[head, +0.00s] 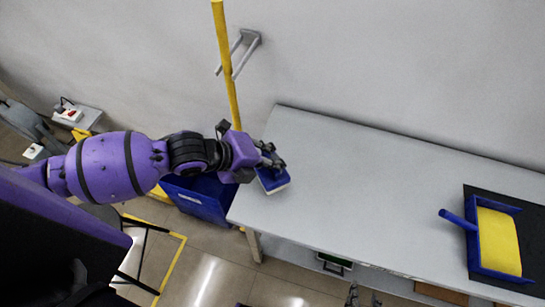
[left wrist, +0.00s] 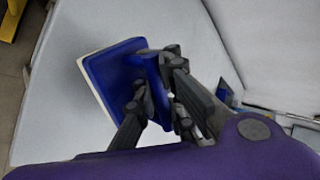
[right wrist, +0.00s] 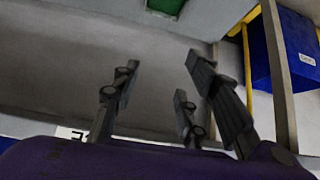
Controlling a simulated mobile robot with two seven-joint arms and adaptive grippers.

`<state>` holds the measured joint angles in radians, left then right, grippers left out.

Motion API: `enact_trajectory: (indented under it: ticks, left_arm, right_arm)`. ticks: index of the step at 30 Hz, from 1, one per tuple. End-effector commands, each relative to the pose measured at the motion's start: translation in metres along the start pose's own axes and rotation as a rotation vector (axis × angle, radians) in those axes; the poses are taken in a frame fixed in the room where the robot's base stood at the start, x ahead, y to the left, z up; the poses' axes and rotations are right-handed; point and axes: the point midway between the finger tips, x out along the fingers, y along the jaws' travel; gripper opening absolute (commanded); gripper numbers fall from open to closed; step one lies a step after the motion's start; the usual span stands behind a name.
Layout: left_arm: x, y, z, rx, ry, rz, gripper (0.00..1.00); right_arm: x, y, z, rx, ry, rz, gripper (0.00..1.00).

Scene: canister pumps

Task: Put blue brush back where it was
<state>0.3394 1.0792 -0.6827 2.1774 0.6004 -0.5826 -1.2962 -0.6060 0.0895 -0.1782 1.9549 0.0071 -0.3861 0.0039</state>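The blue brush (head: 272,182) has a blue block with a pale underside, and it is at the left end of the grey table (head: 340,180). My left gripper (head: 268,160) is shut on the brush's blue handle. The left wrist view shows the brush (left wrist: 112,85) tilted, with the fingers (left wrist: 155,90) around its handle. I cannot tell whether its underside touches the table. My right gripper (right wrist: 160,80) is open and empty, low by the table's front edge; its fingertips barely show in the head view (head: 352,294).
A blue dustpan-like piece (head: 475,258) with a yellow inside lies on a black mat (head: 480,196) at the table's right. A blue bin (head: 205,200) and a yellow pole (head: 225,65) are by the left end. The table's middle is clear.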

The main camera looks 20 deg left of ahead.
Motion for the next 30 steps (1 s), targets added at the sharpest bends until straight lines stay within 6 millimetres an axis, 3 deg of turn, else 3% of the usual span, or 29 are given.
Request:
enact_trajectory:
  ticks: [1,4,9,17,24,30]
  left_arm:
    - [0.012,0.018,-0.003,-0.010,0.012,0.012,0.00]
    - [0.023,0.029,-0.003,-0.004,0.015,0.012,0.00]
    - [0.023,0.026,-0.001,0.005,0.011,0.005,0.00]
    - [0.025,0.028,-0.001,0.005,0.010,0.004,0.00]
    - [0.024,0.028,-0.001,0.005,0.010,0.004,0.28]
    - [0.024,0.029,-0.001,0.004,0.010,0.007,0.28]
  right_arm:
    - [0.004,0.001,0.017,-0.002,-0.024,0.002,0.40]
    - [0.012,0.003,0.018,-0.005,-0.015,0.006,0.40]
    - [0.017,0.006,-0.006,0.002,0.034,0.015,0.40]
    - [0.013,0.006,0.007,0.004,0.010,0.016,0.40]
    - [0.012,0.005,0.012,0.002,0.001,0.014,0.40]
    - [0.012,0.006,0.012,-0.004,0.001,0.014,0.40]
